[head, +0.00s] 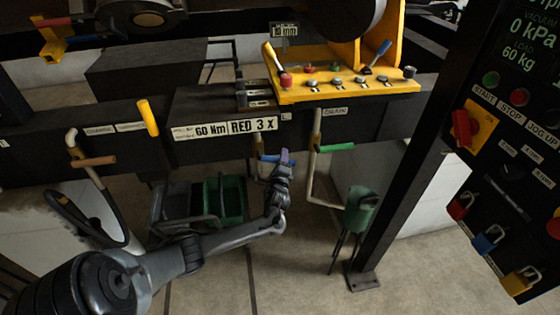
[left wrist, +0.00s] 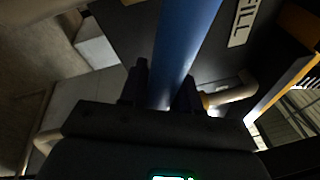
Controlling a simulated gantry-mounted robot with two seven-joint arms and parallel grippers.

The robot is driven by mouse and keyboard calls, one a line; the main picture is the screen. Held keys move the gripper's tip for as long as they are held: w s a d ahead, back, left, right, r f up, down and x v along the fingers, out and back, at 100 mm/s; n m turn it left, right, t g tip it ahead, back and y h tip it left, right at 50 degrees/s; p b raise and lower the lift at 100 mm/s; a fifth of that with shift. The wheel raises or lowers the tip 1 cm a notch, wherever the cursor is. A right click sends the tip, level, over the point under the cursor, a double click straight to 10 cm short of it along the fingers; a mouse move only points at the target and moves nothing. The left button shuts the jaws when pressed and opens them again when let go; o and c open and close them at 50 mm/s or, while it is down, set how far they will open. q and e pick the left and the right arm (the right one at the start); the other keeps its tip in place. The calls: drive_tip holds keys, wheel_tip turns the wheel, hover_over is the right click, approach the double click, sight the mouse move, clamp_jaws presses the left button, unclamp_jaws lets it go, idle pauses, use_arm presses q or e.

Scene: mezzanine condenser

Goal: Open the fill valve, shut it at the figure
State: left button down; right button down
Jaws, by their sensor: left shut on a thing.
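The fill valve's blue lever (head: 268,158) is on a pale pipe below the black beam in the head view. It appears roughly level there, partly hidden by my gripper. My left gripper (head: 284,160) is shut on it. In the left wrist view the blue lever (left wrist: 182,45) runs up between the fingers, and the label FILL (left wrist: 242,22) shows beside it. The panel's readout (head: 520,50) shows 0 kPa vacuum and a load of 60 kg. I cannot tell from these frames whether the valve is open. My right gripper is not in view.
A green drain lever (head: 337,148) is just right of the fill valve. A tan-handled valve (head: 95,161) and a yellow lever (head: 148,118) are left. A green crate (head: 228,200) and a green can (head: 361,208) are below. A dark post (head: 405,195) stands right.

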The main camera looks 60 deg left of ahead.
use_arm(q)
drive_tip(key=shift+w+d+r+n+y+p, duration=0.15)
drive_tip(key=shift+r+n+y, duration=0.3)
drive_tip(key=shift+r+n, duration=0.65)
drive_tip(key=shift+w+a+r+n+y+p, duration=0.15)
drive_tip(key=shift+r+n+y, duration=0.45)
drive_tip(key=shift+n, duration=0.9)
drive_tip(key=shift+d+r, duration=0.1)
drive_tip(key=shift+r, duration=0.1)
drive_tip(key=c, duration=0.9)
unclamp_jaws()
drive_tip(key=shift+s+f, duration=0.1)
drive_tip(key=v, duration=0.3)
drive_tip(key=p+v, duration=0.1)
drive_tip(key=v, duration=0.6)
drive_tip(key=shift+s+d, duration=0.25)
drive_tip(key=shift+d, duration=0.15)
